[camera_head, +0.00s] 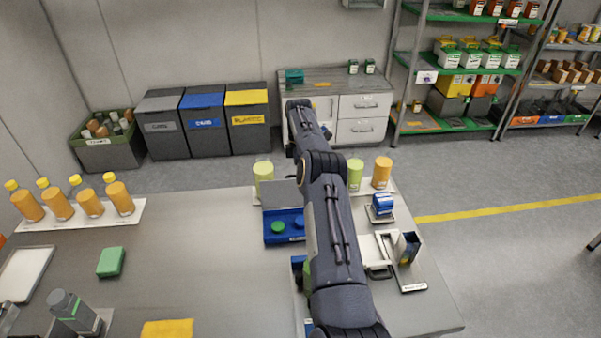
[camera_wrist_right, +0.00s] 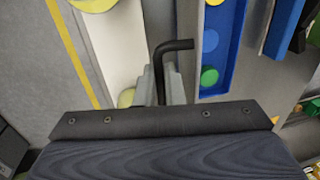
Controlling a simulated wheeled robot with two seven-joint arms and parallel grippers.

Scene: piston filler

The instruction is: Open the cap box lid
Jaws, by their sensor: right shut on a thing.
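The cap box (camera_head: 267,238) is a blue tray right of the table's middle in the head view, holding green and blue caps. It also shows in the wrist view (camera_wrist_right: 236,55). Its grey lid (camera_head: 280,194) stands raised at the box's back edge, so the caps are uncovered. In the wrist view a bent black handle (camera_wrist_right: 176,45) reaches the lid's side. My right gripper (camera_wrist_right: 160,84) is shut on this handle. In the head view my right arm hides that gripper and part of the box. My left gripper is in neither view.
Bottles with green (camera_head: 264,171) and orange (camera_head: 381,172) contents stand behind the box. A blue device (camera_head: 382,204) and a metal fixture (camera_head: 408,248) stand right of my arm. Orange bottles (camera_head: 90,203) line the left. The table between (camera_head: 190,235) is mostly clear.

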